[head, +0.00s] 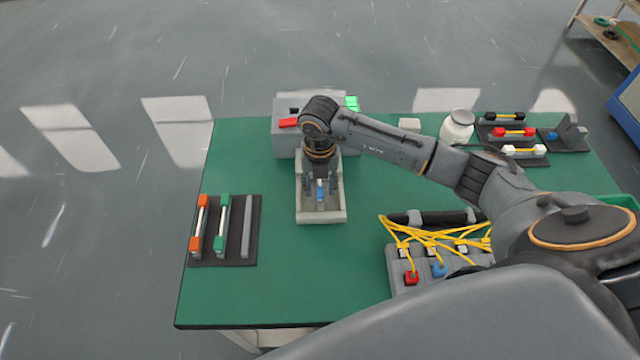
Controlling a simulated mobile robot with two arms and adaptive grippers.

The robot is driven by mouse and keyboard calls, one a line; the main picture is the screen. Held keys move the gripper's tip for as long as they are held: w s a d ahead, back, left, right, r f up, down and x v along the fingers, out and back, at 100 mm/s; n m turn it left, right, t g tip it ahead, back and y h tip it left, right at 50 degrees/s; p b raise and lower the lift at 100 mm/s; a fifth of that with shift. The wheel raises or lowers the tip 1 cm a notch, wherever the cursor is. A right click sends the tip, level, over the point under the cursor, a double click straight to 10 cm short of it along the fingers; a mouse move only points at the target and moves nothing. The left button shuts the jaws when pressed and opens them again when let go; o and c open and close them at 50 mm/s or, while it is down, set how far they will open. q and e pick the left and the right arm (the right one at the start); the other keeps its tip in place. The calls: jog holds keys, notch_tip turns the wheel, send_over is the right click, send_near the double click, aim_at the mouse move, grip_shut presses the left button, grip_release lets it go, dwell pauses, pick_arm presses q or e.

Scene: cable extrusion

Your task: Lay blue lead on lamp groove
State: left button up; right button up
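My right arm reaches in from the right, and its gripper (320,188) points down over a grey open-topped fixture (320,216) at the middle back of the table. A small blue piece (320,195) shows low between the finger parts. I cannot tell whether the fingers grip it or it lies in the fixture. The fingertips are too small to judge. A blue connector (438,268) sits in the grey block (400,262) at the front right, by yellow cables (425,238). I cannot tell which part is the lamp groove. My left gripper is out of view.
A grey box (284,143) with a red part and a green-lit part stands behind the fixture. A dark tray (235,258) with orange, green and grey bars lies left. A white jar (457,127) and black, red and white leads (513,132) are back right. The table's centre front is clear.

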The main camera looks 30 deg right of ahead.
jog(key=shift+r, duration=0.45)
notch_tip(320, 180, up, 11)
jog(key=b, duration=0.2)
jog(key=shift+r, duration=0.2)
dwell(0.3)
